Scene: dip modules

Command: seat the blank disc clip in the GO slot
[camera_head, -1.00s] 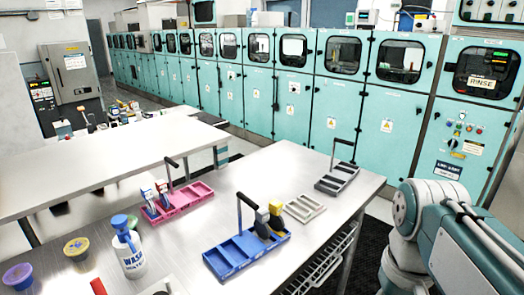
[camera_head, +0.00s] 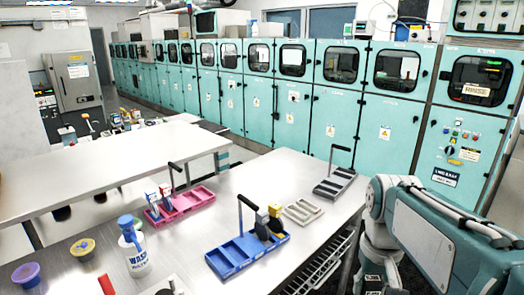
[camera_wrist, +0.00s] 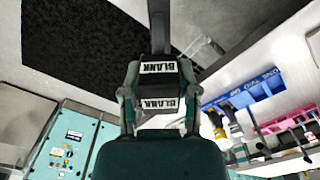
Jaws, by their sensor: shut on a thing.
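In the wrist view my gripper (camera_wrist: 159,95) is shut on the blank disc clip (camera_wrist: 157,70), a dark block with two white BLANK labels. A grey bar extends from it toward the picture's top; its far end is cut off. The blue rack (camera_head: 229,266) stands on the near table with an upright handle, open slots at the left and dark and yellow clips at the right. It also shows in the wrist view (camera_wrist: 266,84), right of my gripper and apart from the held clip. Its slot labels are too small to read surely, so I cannot identify the GO slot.
A pink rack (camera_head: 183,207) with clips, a pale tray (camera_head: 303,211) and a grey rack (camera_head: 334,184) share the table (camera_head: 240,187). A wash bottle (camera_head: 133,250) and lidded cups (camera_head: 82,247) stand at left. Teal cabinets (camera_head: 330,125) line the back.

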